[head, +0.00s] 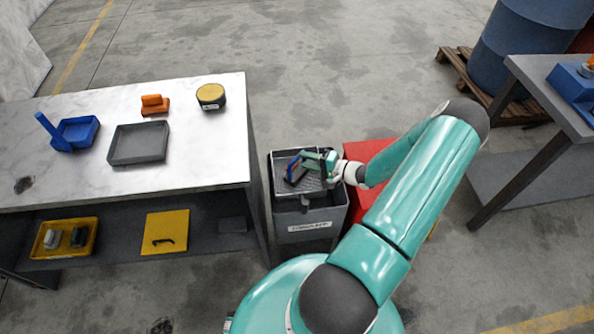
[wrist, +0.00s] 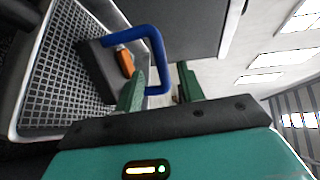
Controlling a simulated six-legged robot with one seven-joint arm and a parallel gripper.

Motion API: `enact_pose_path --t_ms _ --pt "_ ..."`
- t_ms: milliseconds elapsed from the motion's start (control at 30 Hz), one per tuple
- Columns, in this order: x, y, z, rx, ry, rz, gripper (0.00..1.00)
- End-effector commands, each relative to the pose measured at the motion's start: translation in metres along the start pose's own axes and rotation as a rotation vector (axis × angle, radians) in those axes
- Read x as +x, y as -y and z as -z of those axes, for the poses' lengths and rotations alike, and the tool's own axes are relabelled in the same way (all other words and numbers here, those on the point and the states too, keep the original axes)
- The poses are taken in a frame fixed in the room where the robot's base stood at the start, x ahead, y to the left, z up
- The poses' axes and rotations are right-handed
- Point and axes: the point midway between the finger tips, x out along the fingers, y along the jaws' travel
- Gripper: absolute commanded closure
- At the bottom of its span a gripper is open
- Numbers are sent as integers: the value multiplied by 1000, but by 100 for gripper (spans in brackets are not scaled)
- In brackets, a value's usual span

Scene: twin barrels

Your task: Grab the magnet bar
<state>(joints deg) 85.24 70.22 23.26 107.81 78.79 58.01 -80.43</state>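The magnet bar is a dark block with a blue U-shaped handle (head: 293,164). It lies tilted in a grey mesh tray (head: 281,157) on top of a labelled grey bin. In the wrist view its blue handle (wrist: 157,55) rises from the dark block, with a small orange piece (wrist: 124,61) beside it. My gripper (head: 311,163) is over the tray. In the wrist view my gripper's green fingers (wrist: 161,88) are apart, and the handle's outer side lies between them in the picture. A gap shows beside the right finger. Contact with the handle cannot be seen.
A white-topped table (head: 200,150) stands left of the bin (head: 308,226), holding a grey tray (head: 138,160), a blue scoop-like tray (head: 77,131), an orange item (head: 154,105) and a yellow-topped round container (head: 211,95). A red box (head: 366,150) is right of the bin, partly behind my arm.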

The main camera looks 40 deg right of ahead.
Motion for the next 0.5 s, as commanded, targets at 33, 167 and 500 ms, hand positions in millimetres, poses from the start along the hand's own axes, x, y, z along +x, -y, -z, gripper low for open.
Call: enact_pose_path --t_ms 33,167,500 --pt "7 1 -1 0 3 0 62" --pt "28 3 -3 -1 4 1 62" --pt "43 3 -2 -1 0 -1 62"
